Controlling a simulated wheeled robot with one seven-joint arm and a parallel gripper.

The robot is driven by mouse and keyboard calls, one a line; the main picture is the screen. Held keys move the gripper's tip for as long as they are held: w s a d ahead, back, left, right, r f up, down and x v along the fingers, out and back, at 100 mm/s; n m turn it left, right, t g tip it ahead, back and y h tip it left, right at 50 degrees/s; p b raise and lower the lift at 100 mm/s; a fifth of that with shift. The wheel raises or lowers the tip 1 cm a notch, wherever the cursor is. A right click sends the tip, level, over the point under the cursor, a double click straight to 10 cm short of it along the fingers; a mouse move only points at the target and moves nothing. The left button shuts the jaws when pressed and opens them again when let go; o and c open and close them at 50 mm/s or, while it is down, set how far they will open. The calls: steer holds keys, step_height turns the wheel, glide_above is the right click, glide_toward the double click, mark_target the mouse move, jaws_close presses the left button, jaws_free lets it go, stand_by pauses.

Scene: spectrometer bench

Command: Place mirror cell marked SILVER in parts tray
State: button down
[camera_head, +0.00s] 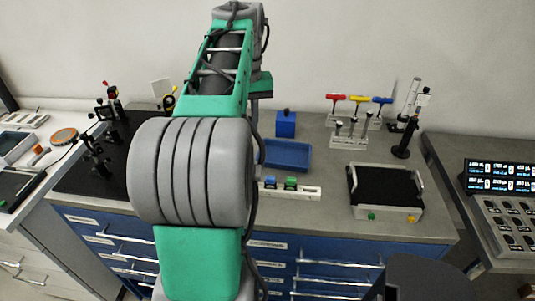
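My arm rises through the middle of the view and hides part of the bench. My gripper does not show; it is behind the arm or out of the picture. A shallow blue tray (286,155), which looks like the parts tray, lies on the bench just right of my arm. Its inside looks empty where it shows, and its left end is hidden. I cannot make out any SILVER marking. Small optical mounts (95,150) stand on the dark breadboard (75,182) at the left, too small to identify as the mirror cell.
A blue block (286,124) stands behind the tray. A pale rail (308,192) with small coloured pieces lies in front. T-handled tools (358,100), a dark stand (404,140) and a black-topped case (385,186) are at the right. Bare bench shows between tray and case.

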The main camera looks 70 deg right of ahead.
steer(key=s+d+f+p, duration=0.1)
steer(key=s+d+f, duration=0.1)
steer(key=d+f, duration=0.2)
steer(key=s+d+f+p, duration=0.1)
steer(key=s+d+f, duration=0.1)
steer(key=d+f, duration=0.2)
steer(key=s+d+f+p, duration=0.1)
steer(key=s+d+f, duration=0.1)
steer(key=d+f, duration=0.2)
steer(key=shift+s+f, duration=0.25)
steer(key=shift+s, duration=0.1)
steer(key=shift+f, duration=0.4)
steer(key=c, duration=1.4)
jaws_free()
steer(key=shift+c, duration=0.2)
